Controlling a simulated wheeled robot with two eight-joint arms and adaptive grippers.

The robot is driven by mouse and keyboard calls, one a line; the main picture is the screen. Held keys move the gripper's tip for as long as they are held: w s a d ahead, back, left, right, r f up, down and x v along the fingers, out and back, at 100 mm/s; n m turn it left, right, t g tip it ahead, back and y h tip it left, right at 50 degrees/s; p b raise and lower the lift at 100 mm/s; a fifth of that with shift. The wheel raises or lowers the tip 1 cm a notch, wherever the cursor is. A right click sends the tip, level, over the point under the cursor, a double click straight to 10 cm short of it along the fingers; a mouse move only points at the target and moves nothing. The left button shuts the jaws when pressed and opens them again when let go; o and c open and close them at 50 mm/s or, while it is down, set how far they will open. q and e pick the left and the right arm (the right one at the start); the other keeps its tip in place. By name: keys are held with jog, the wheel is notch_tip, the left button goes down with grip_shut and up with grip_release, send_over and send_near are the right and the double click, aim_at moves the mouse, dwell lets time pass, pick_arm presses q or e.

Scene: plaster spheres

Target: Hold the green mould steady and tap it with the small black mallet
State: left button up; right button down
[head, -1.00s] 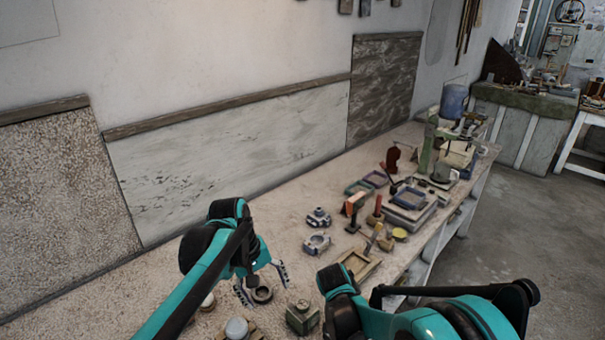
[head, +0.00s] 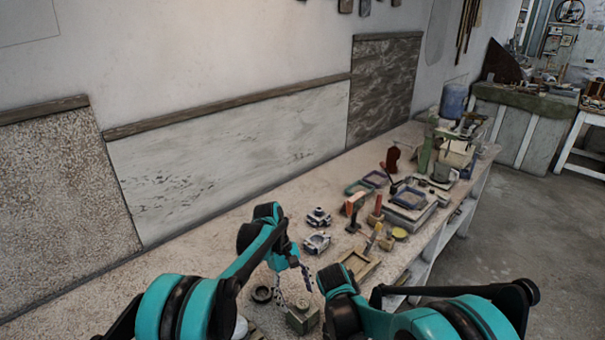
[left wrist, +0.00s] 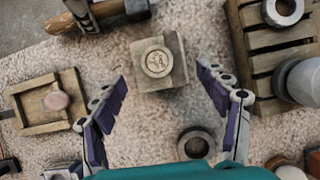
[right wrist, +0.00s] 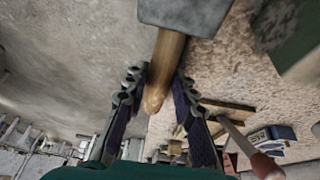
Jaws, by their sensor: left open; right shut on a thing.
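The green mould (head: 302,318) is a small block on the bench at the bottom of the head view. In the left wrist view the mould (left wrist: 160,66) shows a round disc on top and stands just ahead of the fingertips. My left gripper (head: 293,288) is open, its fingers (left wrist: 163,77) spread to either side of the mould's near edge, with no contact visible. My right gripper (right wrist: 160,82) is shut on the wooden handle of the small mallet (right wrist: 165,60). The mallet's dark head is cut by the top edge. The mallet is hidden in the head view.
A dark ring (left wrist: 196,143) lies near the mould. A slatted wooden rack (left wrist: 275,61) with a ring and a pale jar stands to the right in the left wrist view. A wooden frame (left wrist: 40,103) is to the left. Blue-patterned moulds (head: 317,243) stand farther along the bench.

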aim_at(302, 313)
pick_arm(q)
jog(key=shift+x, duration=1.95)
jog(key=c, duration=0.9)
